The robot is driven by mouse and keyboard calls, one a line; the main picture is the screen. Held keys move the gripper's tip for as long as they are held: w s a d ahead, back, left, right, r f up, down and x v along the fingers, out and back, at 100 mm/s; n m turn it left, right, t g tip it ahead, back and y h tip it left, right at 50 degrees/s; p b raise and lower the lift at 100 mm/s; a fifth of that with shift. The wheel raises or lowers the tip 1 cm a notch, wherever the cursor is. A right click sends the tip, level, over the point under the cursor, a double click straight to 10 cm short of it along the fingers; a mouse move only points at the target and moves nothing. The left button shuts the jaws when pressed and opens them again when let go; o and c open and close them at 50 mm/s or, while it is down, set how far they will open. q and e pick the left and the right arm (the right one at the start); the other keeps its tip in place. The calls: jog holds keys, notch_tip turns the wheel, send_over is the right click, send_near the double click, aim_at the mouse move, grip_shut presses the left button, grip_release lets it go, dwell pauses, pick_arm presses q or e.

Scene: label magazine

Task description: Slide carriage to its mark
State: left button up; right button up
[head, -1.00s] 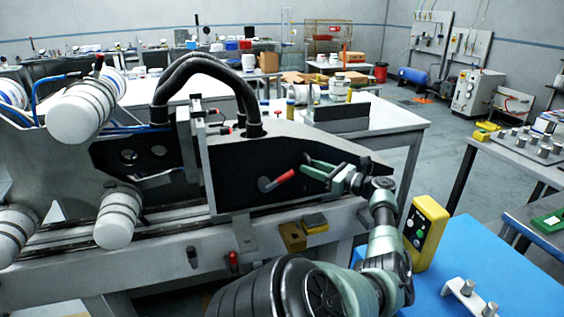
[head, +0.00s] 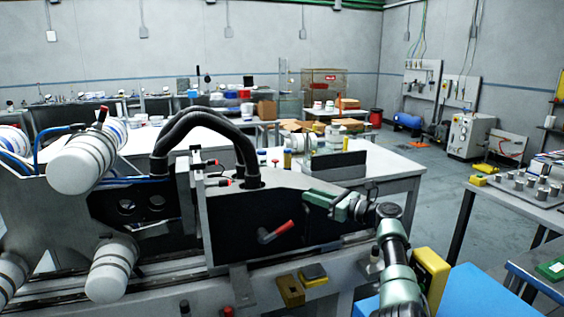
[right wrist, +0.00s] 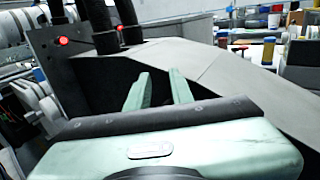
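The carriage (head: 235,222), a dark housing with a grey sloping top, sits on a long rail (head: 160,268) at left centre of the head view. A lever with a red grip (head: 282,228) sticks out of its front face. My right gripper (head: 308,196) is at the carriage's upper front edge, above and right of the lever. The right wrist view shows its two green fingers (right wrist: 160,88) apart with nothing between them, in front of the carriage's dark side (right wrist: 105,85). The lever is not visible there. I cannot make out the mark. My left gripper is out of view.
Thick black hoses (head: 205,125) arch over the carriage. White rollers (head: 88,163) stand at the left. Small yellow blocks (head: 290,290) sit on the frame below the lever. A yellow control box (head: 430,275) stands on the blue surface (head: 480,295) at right.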

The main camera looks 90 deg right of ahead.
notch_tip(320, 180, up, 12)
jog(key=shift+w+a, duration=0.15)
jog(key=shift+w, duration=0.25)
